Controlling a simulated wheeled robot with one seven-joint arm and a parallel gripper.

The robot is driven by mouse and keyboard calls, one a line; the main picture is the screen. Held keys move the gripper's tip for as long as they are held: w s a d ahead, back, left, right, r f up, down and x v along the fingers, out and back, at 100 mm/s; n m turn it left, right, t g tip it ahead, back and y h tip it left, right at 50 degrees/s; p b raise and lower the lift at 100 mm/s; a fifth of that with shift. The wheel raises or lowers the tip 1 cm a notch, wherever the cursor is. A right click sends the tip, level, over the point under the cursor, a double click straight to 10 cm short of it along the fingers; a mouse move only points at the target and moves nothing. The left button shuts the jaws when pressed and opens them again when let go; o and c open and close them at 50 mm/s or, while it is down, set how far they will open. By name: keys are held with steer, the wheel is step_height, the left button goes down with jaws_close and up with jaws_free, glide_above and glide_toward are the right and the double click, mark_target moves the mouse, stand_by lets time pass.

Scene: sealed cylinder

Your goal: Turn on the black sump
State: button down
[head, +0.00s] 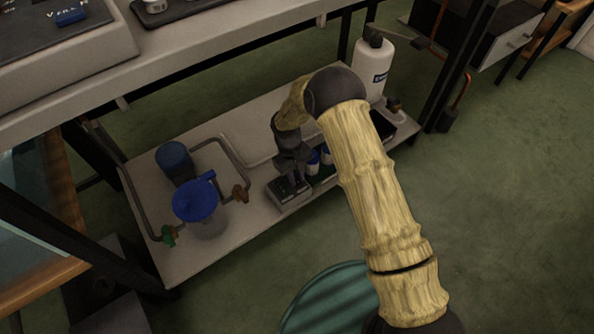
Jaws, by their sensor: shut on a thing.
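My gripper (292,180) points down over a small grey box (291,201) with a dark green top face, on the low shelf. Its fingers are shut at the top of this box, on a small part that they mostly hide. I cannot tell whether that part is a switch or a knob. No thing in view is clearly marked as the black sump. A black block (448,119) with a copper-coloured pipe stands near the right end of the shelf.
A white bottle (372,68) stands behind. The worktop (200,55) overhangs the shelf.

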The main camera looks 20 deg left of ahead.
steer(key=shift+a+g+h+p, duration=0.1)
steer(key=shift+g+h+p, duration=0.2)
steer(key=shift+p, duration=0.05)
steer(key=c, duration=1.3)
jaws_free()
steer(key=p+v, duration=0.5)
steer(key=v, duration=0.7)
steer(key=shift+a, duration=0.1)
